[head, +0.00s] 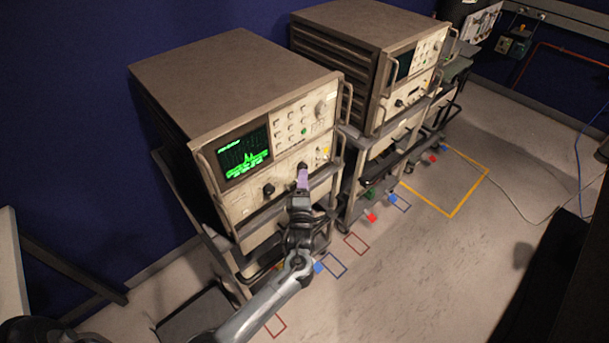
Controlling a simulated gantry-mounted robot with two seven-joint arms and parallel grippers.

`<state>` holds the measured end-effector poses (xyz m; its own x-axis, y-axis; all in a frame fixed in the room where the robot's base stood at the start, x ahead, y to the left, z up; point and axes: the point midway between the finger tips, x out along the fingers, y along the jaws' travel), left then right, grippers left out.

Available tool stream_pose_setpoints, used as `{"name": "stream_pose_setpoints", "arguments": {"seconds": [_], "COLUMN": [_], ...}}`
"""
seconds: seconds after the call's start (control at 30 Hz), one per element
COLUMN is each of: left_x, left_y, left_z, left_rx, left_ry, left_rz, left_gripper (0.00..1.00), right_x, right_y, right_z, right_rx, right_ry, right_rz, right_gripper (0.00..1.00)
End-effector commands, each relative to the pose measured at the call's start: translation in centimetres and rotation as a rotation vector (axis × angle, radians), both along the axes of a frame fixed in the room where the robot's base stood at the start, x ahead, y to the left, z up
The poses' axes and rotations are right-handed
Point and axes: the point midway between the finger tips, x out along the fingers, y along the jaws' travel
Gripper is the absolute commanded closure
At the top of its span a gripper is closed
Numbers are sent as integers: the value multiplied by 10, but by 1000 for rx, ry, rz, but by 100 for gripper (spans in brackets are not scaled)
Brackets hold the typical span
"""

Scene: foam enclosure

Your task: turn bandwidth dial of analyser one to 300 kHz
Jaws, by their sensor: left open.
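The nearer analyser (232,85) is a beige-fronted box with a brown top and a lit green trace on its screen (244,152). A dark knob (268,190) sits low on its front panel, right of the screen's lower edge. My left gripper (303,178) is in front of the lower right panel, with its purple fingertips pointing at it. It is open, and it covers part of the panel there. I cannot tell whether the fingertips touch a dial, and dial markings are too small to read. My right gripper is not in view.
A second analyser (372,22) stands on a cart to the right, with a dark screen. Handles stick out at the sides of both front panels. Red and blue blocks lie low by the carts. The grey floor (400,270) in front is mostly clear, with taped outlines.

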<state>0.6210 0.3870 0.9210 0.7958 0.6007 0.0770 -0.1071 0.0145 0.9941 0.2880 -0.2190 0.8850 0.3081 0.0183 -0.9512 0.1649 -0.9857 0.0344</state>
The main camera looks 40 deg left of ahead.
Motion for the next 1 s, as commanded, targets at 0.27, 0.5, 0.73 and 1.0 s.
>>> {"name": "stream_pose_setpoints", "arguments": {"seconds": [0.27,0.5,0.73,1.0], "left_x": [25,30,30,30], "left_y": [19,23,23,23], "left_z": [2,3,3,3], "left_rx": [1,0,0,0], "left_ry": [-1,0,0,0], "left_rz": [0,0,0,0], "left_gripper": [39,39,45,86], "right_x": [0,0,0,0], "right_y": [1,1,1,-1], "right_z": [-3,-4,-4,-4], "right_rx": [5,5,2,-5], "right_ry": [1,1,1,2], "right_rz": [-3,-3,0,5], "right_gripper": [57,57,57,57]}}
